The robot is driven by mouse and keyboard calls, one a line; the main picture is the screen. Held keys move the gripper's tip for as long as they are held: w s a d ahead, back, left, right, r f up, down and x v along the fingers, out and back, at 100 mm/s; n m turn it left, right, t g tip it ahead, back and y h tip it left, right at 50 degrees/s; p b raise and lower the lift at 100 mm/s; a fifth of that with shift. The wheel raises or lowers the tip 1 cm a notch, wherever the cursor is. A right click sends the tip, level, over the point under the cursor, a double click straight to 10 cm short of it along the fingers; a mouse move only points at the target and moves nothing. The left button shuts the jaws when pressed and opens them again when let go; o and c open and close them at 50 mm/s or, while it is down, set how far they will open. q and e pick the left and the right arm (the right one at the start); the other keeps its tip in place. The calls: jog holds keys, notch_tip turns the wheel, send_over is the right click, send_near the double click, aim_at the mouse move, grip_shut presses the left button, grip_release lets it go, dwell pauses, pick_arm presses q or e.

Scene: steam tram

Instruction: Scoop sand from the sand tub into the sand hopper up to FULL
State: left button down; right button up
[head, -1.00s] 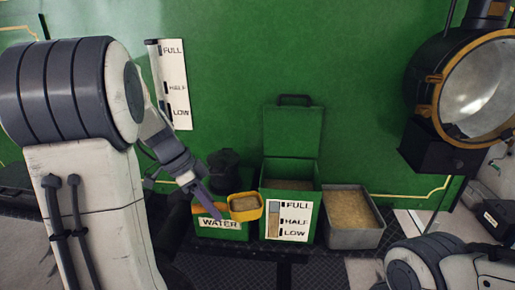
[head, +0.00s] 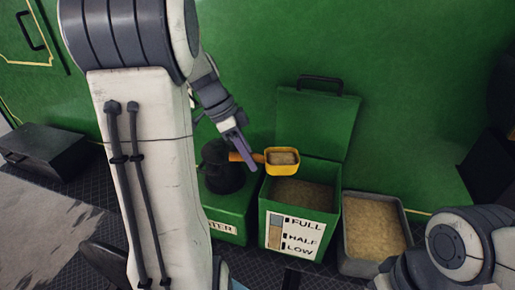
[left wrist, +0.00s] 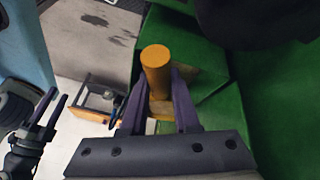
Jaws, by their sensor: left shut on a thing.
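My left gripper (head: 238,152) is shut on the orange handle of the yellow scoop (head: 270,165), and the handle end (left wrist: 155,62) shows between its fingers in the left wrist view. The scoop is upright with sand (head: 284,158) in it, above the back left of the sand hopper (head: 264,215). The hopper is a green box with its lid (head: 315,120) open and sand inside. Its front gauge (head: 275,235) shows a tan column near HALF, below FULL. The grey sand tub (head: 350,245) with sand stands right of it. My right gripper (left wrist: 50,108) appears open and empty in the left wrist view.
A green WATER box (head: 228,225) with a dark rounded object (head: 222,172) on it adjoins the hopper's left side. The green wall (head: 420,110) and raised lid stand behind. A dark box (head: 45,152) sits at far left. My right arm shows at lower right.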

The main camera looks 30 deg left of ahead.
pick_arm(q)
jog(key=shift+w+d+r+p, duration=0.15)
jog(key=shift+r+p, duration=0.15)
jog(key=d+r+g+y+p, duration=0.1)
jog(key=p, duration=0.1)
jog(key=w+d+r+g+y+p, duration=0.1)
jog(key=y+p, duration=0.1)
jog(key=w+d+r+g+y+p, duration=0.1)
jog(key=p, duration=0.1)
jog(key=shift+r+y, duration=0.15)
jog(key=shift+y, duration=0.25)
jog(key=w+d+g+y+p, duration=0.1)
jog(key=p, duration=0.2)
jog(key=w+d+r+g+y+p, duration=0.1)
jog(key=d+y+p, duration=0.1)
jog(key=p, duration=0.1)
jog(key=w+d+g+y+p, duration=0.1)
jog(key=p, duration=0.2)
jog(key=shift+w+d+r+n+g+y+p, duration=0.15)
jog(key=shift+d+n+g+y+p, duration=0.15)
jog(key=shift+d+n+g, duration=0.1)
jog(key=shift+w+d+r+g+y+p, duration=0.1)
jog(key=shift+w+d+g+y+p, duration=0.5)
jog(key=shift+p, duration=0.4)
jog(key=shift+d, duration=0.15)
jog(key=shift+s, duration=0.1)
